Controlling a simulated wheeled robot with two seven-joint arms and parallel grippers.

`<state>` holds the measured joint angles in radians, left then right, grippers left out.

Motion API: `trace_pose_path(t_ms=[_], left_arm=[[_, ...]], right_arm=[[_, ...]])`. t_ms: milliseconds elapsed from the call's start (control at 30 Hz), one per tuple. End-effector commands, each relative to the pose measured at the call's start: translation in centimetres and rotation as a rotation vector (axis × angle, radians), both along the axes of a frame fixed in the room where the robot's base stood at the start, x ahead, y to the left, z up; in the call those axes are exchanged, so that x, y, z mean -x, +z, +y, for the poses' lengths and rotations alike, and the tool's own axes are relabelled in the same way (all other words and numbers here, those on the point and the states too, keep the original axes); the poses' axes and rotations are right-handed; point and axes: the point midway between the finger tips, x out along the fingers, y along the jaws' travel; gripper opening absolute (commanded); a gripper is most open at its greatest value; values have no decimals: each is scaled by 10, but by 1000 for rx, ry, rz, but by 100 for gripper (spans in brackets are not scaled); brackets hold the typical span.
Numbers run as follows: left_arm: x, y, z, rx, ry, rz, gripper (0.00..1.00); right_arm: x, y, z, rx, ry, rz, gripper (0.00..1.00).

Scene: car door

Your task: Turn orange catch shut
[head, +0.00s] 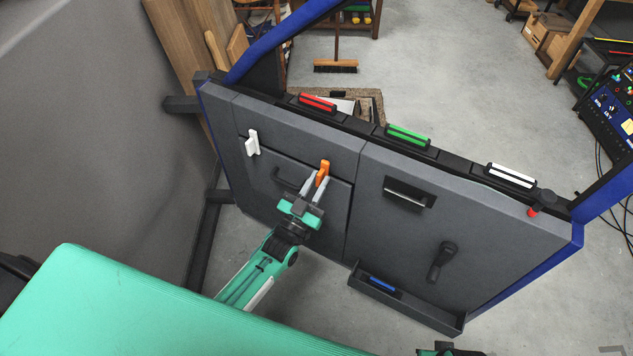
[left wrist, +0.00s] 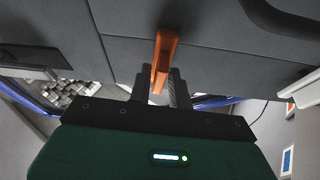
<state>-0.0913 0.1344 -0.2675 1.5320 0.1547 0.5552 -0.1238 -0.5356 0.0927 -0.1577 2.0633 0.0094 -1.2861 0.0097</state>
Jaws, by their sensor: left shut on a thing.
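The orange catch (head: 323,171) is on the grey car door (head: 300,135), at the upper right corner of a panel with a dark handle (head: 287,183). It stands nearly upright in the head view. My left gripper (head: 318,186) is shut on the orange catch, its two fingers on either side of it. In the left wrist view the orange catch (left wrist: 164,55) sits between the fingertips (left wrist: 163,78). A white catch (head: 252,142) is at the panel's upper left corner. My right gripper does not show clearly; only a small dark and green part is at the bottom edge.
Red (head: 317,103), green (head: 408,135) and white (head: 511,175) bars line the door's top edge. A recessed handle (head: 408,194), a dark knob (head: 441,261) and a bin with a blue item (head: 382,284) are to the right. Blue frame posts rise at both ends.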

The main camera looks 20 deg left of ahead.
Motion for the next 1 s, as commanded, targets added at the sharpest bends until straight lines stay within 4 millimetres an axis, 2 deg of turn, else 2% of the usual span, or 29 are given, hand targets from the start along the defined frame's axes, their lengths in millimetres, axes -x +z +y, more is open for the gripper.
trace_pose_path(t_ms=[300, 733, 767, 800, 1000], left_arm=[[0, -2, 0, 76, 0, 20, 0], [0, -2, 0, 80, -1, 21, 0], [0, -2, -1, 80, -1, 21, 26], [0, -2, -1, 80, -1, 21, 33], [0, -1, 0, 80, 0, 19, 33]], right_arm=[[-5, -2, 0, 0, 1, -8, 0], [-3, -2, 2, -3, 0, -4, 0], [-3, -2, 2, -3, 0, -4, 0], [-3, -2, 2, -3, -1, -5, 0], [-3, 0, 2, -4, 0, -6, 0]])
